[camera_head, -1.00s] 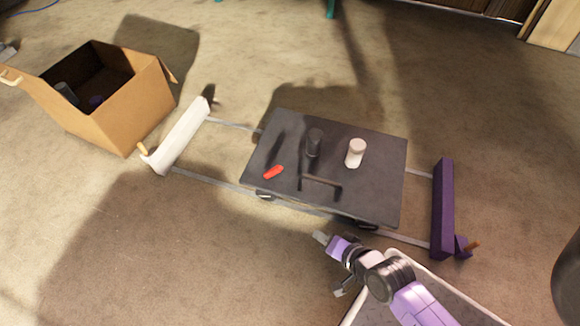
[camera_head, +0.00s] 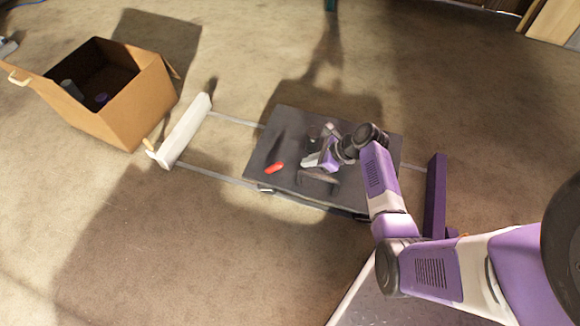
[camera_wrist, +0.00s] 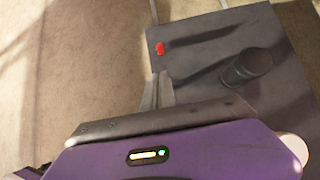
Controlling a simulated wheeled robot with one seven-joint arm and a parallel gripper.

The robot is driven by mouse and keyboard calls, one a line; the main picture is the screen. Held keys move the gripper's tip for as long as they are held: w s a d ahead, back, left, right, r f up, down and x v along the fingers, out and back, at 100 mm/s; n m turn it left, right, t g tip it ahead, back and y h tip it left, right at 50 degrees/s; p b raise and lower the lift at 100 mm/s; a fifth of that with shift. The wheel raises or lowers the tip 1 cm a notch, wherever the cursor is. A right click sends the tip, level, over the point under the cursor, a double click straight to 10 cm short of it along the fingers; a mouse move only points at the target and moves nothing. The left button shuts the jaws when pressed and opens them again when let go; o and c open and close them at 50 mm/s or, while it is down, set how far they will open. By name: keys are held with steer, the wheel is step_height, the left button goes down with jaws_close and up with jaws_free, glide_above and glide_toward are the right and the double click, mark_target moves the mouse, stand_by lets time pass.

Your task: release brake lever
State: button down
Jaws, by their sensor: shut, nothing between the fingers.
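A dark flat cart (camera_head: 262,165) sits across two thin rails, and a short red piece (camera_head: 275,168), which looks like the brake lever's grip, lies at its left part. In the wrist view the red piece (camera_wrist: 160,48) shows just beyond my fingertips, near the edge of the cart (camera_wrist: 215,32), with a gap between. My gripper (camera_head: 308,164) is over the cart, right of the red piece. In the wrist view my gripper (camera_wrist: 157,78) has its fingers together and empty. I cannot tell its height above the deck.
A dark upright cylinder (camera_wrist: 247,66) stands on the cart close to my gripper. A white bar (camera_head: 185,130) and a purple bar (camera_head: 435,195) stand at the rail ends. An open cardboard box (camera_head: 135,105) is at left. Carpet in front is clear.

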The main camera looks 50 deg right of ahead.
steer(key=b, duration=0.6)
glide_toward(274, 168)
step_height(274, 168, down, 4)
steer(key=shift+w+f, duration=0.2)
steer(key=shift+f, duration=0.05)
steer(key=shift+r+p, duration=0.15)
steer(key=shift+p, duration=0.15)
